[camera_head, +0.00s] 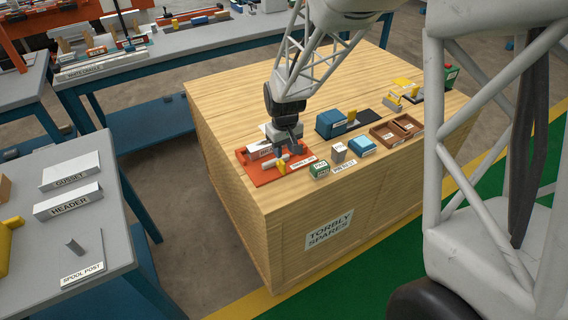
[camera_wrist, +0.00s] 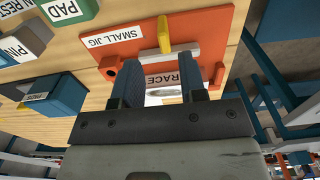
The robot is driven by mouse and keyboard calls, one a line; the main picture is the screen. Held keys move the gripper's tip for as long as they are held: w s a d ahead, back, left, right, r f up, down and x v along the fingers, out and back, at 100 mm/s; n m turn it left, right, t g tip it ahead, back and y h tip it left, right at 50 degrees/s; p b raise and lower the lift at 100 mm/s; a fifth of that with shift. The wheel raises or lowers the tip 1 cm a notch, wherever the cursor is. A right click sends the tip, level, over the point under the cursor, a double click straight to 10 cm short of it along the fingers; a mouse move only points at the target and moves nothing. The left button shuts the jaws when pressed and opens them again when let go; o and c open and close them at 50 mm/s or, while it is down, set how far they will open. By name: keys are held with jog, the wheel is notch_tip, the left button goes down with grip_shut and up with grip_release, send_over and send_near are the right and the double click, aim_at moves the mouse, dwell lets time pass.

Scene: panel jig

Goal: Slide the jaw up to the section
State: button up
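The orange jig plate (camera_head: 262,179), labelled SMALL JIG, lies on the wooden bench top; it also shows in the wrist view (camera_wrist: 208,28). The pale section (camera_head: 257,153), its label partly hidden and ending in RACE in the wrist view (camera_wrist: 163,80), lies on the plate. The jaw, a light grey bar (camera_wrist: 178,54) with a yellow handle (camera_wrist: 164,33), is beside the section with a narrow orange gap between them. My gripper (camera_wrist: 161,92) is over the section with its fingers apart. Whether a finger touches the section is hidden.
A green PAD block (camera_head: 319,170), a grey block (camera_head: 338,151) and a blue block (camera_head: 362,146) stand right of the jig.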

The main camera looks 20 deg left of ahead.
aim_at(282, 161)
jog(key=shift+a+f, duration=0.3)
jog(key=shift+a, duration=0.05)
jog(key=shift+f, duration=0.1)
jog(key=shift+f, duration=3.8)
grip_shut()
